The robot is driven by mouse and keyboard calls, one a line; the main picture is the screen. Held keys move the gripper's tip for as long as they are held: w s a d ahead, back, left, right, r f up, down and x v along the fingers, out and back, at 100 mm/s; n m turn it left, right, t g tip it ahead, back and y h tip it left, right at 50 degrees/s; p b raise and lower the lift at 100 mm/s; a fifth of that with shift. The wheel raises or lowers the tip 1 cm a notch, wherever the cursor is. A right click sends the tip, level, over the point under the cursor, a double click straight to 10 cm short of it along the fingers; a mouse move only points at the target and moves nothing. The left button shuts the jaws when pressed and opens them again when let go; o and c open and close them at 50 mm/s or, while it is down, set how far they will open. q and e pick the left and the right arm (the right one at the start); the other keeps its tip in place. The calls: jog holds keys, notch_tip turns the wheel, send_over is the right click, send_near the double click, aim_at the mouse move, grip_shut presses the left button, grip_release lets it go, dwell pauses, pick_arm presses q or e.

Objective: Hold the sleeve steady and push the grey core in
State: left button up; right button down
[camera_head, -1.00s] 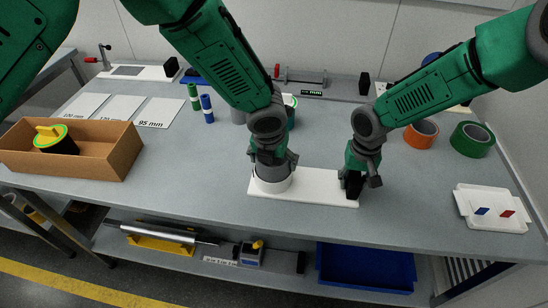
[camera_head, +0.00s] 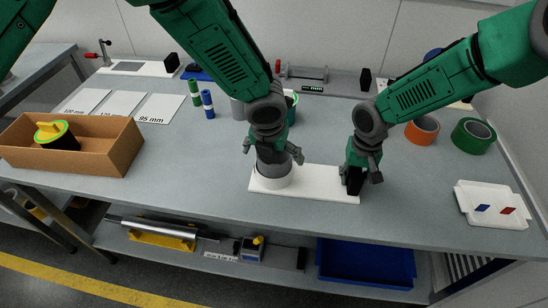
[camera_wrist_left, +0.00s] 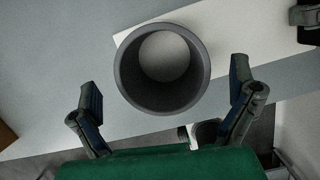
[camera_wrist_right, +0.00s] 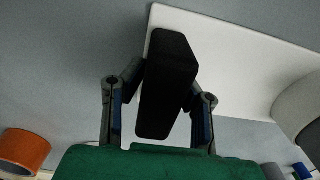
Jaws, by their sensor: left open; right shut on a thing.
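The white sleeve (camera_head: 272,182) stands upright at the left end of a white base plate (camera_head: 318,184). The grey core (camera_head: 270,163), a hollow tube, stands upright at the sleeve with its upper part above it; how deep it sits I cannot tell. In the left wrist view the core (camera_wrist_left: 121,72) shows end-on, with a pale surface visible down its bore. My left gripper (camera_wrist_left: 167,95) is open, its fingers spread either side of the core and apart from it in that view. My right gripper (camera_wrist_right: 158,115) is shut on the black block (camera_wrist_right: 166,85) at the plate's right end.
A cardboard box (camera_head: 110,165) with a yellow-topped black part stands left. A white tray (camera_head: 490,222) with blue and red pieces lies right. Orange (camera_head: 422,130) and green (camera_head: 473,137) tape rolls stand behind my right arm.

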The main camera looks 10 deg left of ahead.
pick_arm(q)
jog(key=v, duration=0.9)
pick_arm(e)
jog(key=c, duration=1.1)
grip_release()
jog(key=shift+c, duration=0.2)
